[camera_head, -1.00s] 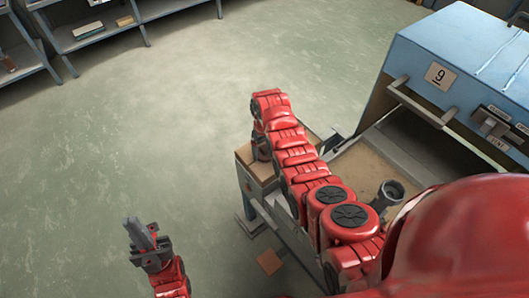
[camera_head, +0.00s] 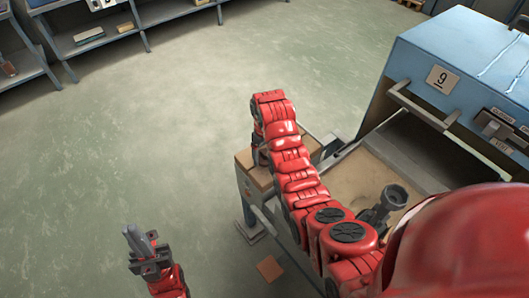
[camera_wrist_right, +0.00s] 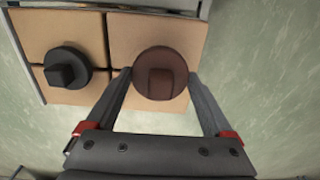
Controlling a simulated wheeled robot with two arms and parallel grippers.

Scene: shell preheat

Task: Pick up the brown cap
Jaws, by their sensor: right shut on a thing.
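The brown cap (camera_wrist_right: 160,72) is round with a raised block on top and sits between the fingers of my right gripper (camera_wrist_right: 160,78) in the right wrist view. The gripper is shut on it, over a tan pad of a small stand.
A black cap (camera_wrist_right: 67,68) sits on another tan pad to the left of the brown one. In the head view a blue furnace-like box marked 9 (camera_head: 450,60) stands at the right, with a sandy tray (camera_head: 365,170) before it. Shelves (camera_head: 90,40) line the back left. Floor between is clear.

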